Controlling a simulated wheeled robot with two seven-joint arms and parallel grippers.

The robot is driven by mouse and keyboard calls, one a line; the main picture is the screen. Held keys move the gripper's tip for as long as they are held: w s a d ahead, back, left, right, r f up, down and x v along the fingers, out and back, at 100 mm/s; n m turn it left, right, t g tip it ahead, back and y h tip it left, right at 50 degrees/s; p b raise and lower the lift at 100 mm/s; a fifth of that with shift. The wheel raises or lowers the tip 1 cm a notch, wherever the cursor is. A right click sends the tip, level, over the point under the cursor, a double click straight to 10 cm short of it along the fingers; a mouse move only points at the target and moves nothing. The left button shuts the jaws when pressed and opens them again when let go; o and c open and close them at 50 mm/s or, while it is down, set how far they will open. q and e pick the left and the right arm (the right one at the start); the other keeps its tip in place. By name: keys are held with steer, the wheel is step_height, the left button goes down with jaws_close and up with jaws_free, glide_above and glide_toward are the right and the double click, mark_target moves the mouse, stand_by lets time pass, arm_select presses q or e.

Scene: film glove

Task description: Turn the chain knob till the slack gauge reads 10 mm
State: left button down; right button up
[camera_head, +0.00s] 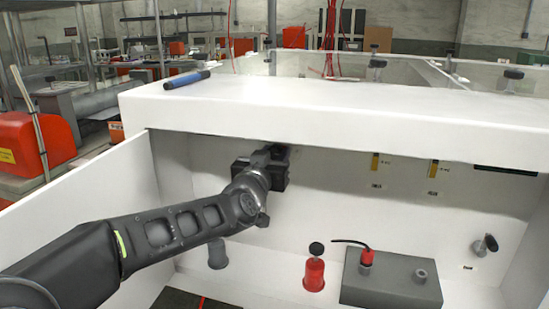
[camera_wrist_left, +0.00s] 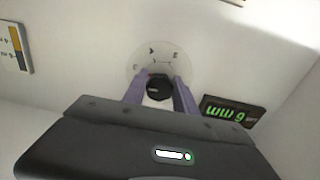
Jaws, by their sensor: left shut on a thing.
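The chain knob (camera_wrist_left: 159,88) is a small dark knob on a round pale dial with marks, on the white inner panel. My left gripper (camera_wrist_left: 158,92) has its two purple-grey fingers shut on the knob, one on each side. In the head view my left gripper (camera_head: 272,165) is at the panel under the white ledge, and it hides the knob. The slack gauge (camera_wrist_left: 229,112), a black display with green characters, is beside the dial in the left wrist view.
A white ledge (camera_head: 330,112) overhangs the panel, with a blue-black tool (camera_head: 187,79) on it. Below are a red base with a black knob (camera_head: 315,270) and a grey block (camera_head: 392,288). Yellow-black labels (camera_head: 375,162) sit right of my gripper. A black knob (camera_head: 486,244) protrudes farther right.

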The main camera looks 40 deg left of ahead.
arm_select(q)
steer(key=n+b, duration=0.2)
steer(key=n, duration=0.2)
steer(key=shift+f, duration=0.15)
steer(key=shift+d+n+b, duration=0.1)
steer(key=shift+n+b, duration=0.55)
steer(key=shift+n, duration=1.15)
steer(key=c, duration=1)
jaws_free()
steer(key=shift+r, duration=0.2)
steer(key=p+v, duration=0.1)
steer(key=v, duration=0.6)
steer(key=shift+s+d, duration=0.15)
steer(key=shift+s, duration=0.2)
